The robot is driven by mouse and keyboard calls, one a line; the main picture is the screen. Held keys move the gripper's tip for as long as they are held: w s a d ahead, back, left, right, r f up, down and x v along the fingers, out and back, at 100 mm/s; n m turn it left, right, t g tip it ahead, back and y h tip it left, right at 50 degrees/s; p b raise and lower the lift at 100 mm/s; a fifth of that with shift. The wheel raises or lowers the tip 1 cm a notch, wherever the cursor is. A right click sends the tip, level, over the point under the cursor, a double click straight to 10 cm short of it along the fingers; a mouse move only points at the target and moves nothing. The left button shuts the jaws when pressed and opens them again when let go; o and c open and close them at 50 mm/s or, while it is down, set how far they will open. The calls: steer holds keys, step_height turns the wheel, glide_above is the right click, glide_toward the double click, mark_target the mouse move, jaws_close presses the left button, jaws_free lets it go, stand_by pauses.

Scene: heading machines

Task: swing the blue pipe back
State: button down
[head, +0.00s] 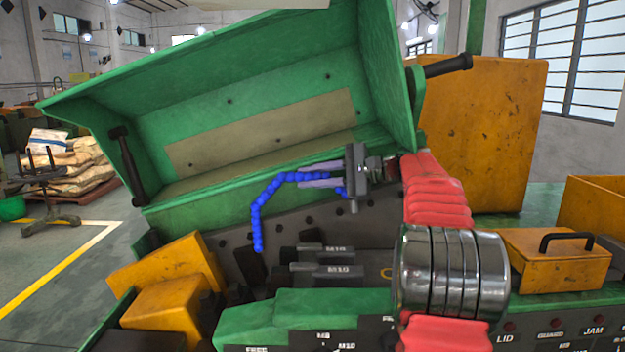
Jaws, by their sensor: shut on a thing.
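The blue pipe (259,212) is a thin, beaded, bent line inside the machine. It rises from a low end near the dark dies, bends to the right and runs to my gripper. My gripper (320,177) comes in from the right, with its grey fingers pointing left. It is shut on the blue pipe near the pipe's upper right part. A short bit of blue shows just below the fingers. The gripper hides part of the pipe there.
The green lid (290,75) stands open above and behind. Dark blocks marked M10 (340,270) lie below the pipe. Yellow housings (170,290) stand at lower left. A yellow box with a black handle (555,265) is at right. Open air lies left of the pipe.

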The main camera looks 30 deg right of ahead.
steer(key=shift+w+d+f, duration=0.1)
steer(key=shift+d+f, duration=0.2)
steer(key=shift+d, duration=0.05)
steer(key=c, duration=1.7)
jaws_free()
steer(key=shift+w, duration=0.1)
steer(key=shift+c, duration=0.2)
steer(key=shift+o, duration=0.6)
steer(key=shift+a+r, duration=0.1)
steer(key=v, duration=1.3)
steer(key=shift+s+d, duration=0.2)
steer(key=shift+s, duration=0.1)
steer(key=shift+s+r, duration=0.1)
steer(key=shift+s, duration=0.05)
